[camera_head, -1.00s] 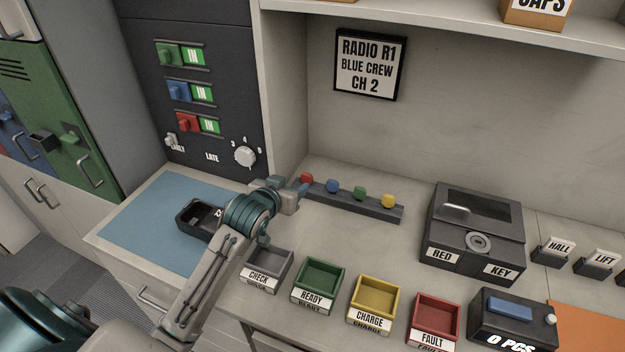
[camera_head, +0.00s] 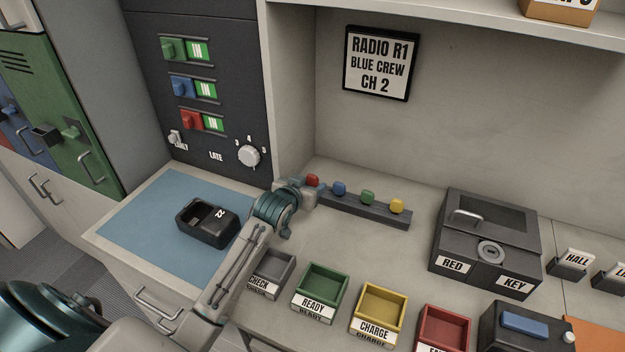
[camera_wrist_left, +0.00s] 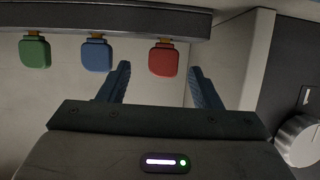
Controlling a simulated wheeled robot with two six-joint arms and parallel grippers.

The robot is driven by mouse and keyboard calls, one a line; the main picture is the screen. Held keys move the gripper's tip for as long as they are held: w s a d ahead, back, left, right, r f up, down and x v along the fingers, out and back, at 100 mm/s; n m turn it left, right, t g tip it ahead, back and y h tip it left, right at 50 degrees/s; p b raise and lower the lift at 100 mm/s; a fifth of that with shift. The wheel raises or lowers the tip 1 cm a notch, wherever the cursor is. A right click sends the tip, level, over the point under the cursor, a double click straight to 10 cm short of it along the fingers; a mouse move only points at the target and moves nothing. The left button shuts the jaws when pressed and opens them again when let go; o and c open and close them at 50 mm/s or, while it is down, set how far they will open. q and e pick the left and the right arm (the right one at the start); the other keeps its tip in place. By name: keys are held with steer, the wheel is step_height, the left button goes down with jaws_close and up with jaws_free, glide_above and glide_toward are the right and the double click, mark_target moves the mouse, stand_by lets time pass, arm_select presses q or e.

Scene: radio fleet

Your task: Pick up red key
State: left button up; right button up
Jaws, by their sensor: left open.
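The red key (camera_head: 312,181) stands at the left end of a dark key rack (camera_head: 365,208) on the grey counter. In the left wrist view the red key (camera_wrist_left: 163,60) hangs in the gap between my two open fingers, apart from both, a little beyond their tips. My left gripper (camera_head: 308,190) is open at the rack's left end; it also shows in the wrist view (camera_wrist_left: 158,75). A blue key (camera_head: 339,188), a green key (camera_head: 367,197) and a yellow key (camera_head: 397,206) stand along the rack. My right gripper is not seen.
A black cradle (camera_head: 208,222) sits on the blue mat (camera_head: 140,235). Small trays line the front, including a green one (camera_head: 322,287) and a yellow one (camera_head: 380,310). A dark lidded box (camera_head: 485,240) stands right of the rack. A side wall (camera_head: 292,90) rises behind my gripper.

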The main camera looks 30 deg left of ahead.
mark_target(311, 178)
arm_select(q)
steer(key=p+x, duration=0.1)
steer(key=x, duration=0.2)
steer(key=shift+a, duration=0.2)
steer(key=shift+w+f, duration=0.3)
steer(key=shift+w, duration=0.15)
steer(key=c, duration=1.1)
steer(key=shift+o, duration=0.2)
steer(key=shift+r, duration=0.5)
step_height(311, 178, up, 2)
steer(key=shift+r+b, duration=0.15)
steer(key=shift+b, duration=0.7)
steer(key=s+a+b, duration=0.2)
steer(key=s+a, duration=0.1)
steer(key=s, duration=0.4)
steer(key=s+a+r+b, duration=0.1)
steer(key=s+a+b, duration=0.1)
steer(key=s, duration=0.6)
steer(key=shift+a+r, duration=0.35)
steer(key=shift+a, duration=0.15)
